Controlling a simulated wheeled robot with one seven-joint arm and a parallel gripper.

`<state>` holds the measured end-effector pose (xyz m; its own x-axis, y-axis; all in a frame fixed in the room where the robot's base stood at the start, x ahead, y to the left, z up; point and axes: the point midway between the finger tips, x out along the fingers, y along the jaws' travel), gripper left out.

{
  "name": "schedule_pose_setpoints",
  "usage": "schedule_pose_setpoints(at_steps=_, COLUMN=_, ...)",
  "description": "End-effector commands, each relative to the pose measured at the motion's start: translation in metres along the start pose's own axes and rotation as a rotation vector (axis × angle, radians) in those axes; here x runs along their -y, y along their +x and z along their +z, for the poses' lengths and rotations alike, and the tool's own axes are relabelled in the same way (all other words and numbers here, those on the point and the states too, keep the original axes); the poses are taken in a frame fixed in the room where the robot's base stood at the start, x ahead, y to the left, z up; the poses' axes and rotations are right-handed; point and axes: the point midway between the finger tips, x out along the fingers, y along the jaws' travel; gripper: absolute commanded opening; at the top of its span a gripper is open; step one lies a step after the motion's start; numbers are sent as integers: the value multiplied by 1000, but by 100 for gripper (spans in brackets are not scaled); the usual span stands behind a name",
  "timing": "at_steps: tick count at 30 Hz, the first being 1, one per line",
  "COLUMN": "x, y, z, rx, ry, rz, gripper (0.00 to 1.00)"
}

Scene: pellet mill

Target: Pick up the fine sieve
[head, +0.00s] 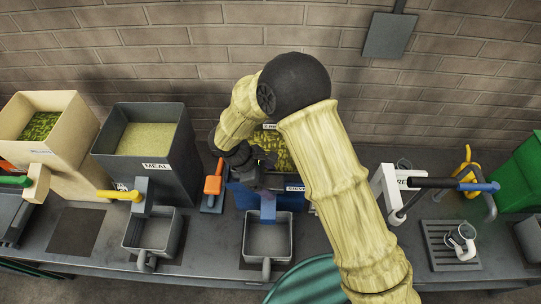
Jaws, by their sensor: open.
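My gripper (256,182) hangs at the middle of the bench, in front of a dark blue bin (235,194). It is open, and I see nothing held in it. The bin holds green-yellow pellets and has a small label at its front right that is partly hidden and hard to read. I cannot clearly pick out the fine sieve; my arm and gripper cover much of the area around this bin.
A grey bin (183,165) marked MEAL and a cream bin (70,153) stand left. Grey trays (152,232) and (268,240) sit in front. An orange-handled tool (212,186) lies between bins. Right are a white stand (386,184), a slotted tray (437,248) and a metal cup (461,237).

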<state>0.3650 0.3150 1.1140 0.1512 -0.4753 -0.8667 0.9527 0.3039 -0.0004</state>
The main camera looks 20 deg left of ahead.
Motion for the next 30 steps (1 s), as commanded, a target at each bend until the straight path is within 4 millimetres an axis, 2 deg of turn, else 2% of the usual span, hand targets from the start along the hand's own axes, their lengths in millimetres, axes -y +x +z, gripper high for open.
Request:
schedule_pose_setpoints(at_steps=4, x=0, y=7, z=0, rx=-1, ry=0, rz=-1, gripper=79)
schedule_pose_setpoints(at_steps=30, x=-1, y=11, z=-1, rx=-1, ry=3, rz=-1, gripper=79)
